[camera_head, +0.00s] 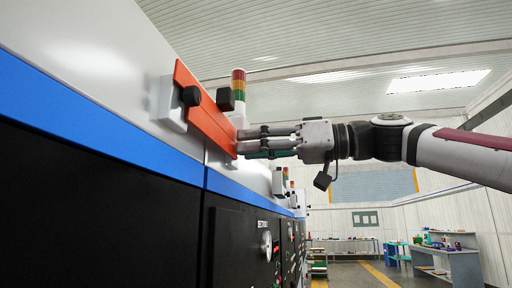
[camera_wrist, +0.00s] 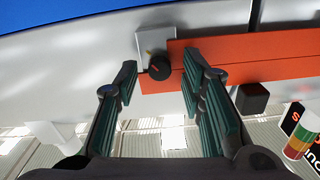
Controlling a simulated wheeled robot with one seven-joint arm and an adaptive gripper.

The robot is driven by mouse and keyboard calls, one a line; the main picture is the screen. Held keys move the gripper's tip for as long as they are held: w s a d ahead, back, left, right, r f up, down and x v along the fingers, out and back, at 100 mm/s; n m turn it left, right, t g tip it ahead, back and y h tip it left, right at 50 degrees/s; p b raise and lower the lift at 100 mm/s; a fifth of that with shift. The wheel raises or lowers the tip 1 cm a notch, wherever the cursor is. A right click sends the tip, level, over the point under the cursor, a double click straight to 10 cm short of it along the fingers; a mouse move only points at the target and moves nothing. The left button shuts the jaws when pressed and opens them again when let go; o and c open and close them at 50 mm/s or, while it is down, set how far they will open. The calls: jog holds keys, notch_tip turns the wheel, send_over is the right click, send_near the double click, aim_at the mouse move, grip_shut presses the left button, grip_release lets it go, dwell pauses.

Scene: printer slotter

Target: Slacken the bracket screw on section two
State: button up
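An orange bracket bar (camera_head: 207,115) runs along the light machine wall, with a black knob-like screw (camera_head: 190,96) at its near end. In the wrist view the bar (camera_wrist: 240,60) has another round black knob screw (camera_wrist: 158,66) at its left end, beside a light grey mounting block (camera_wrist: 154,38). My gripper (camera_wrist: 160,62) is open and empty, its fingers on either side of that knob in the picture. Contact cannot be told. In the head view my gripper (camera_head: 241,141) is at the bar's far end, where the fingers hide this knob. No section label can be read.
A black block (camera_head: 225,99) sticks out above the bar, near a red, yellow and green signal tower (camera_head: 238,86). Below runs a blue stripe (camera_head: 100,125) above black panels with a dial (camera_head: 266,245). Workbenches (camera_head: 450,260) stand far off right; the floor between is open.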

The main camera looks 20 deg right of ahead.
grip_shut()
jog(key=shift+n+b, duration=0.3)
jog(key=shift+b, duration=0.3)
jog(key=shift+s+f+n+b, duration=0.1)
jog(key=shift+n+b, duration=1.9)
jog(key=shift+n, duration=4.7)
jog(key=shift+f+n+b, duration=0.1)
jog(key=shift+n+b, duration=1.9)
jog(key=shift+n, duration=4.7)
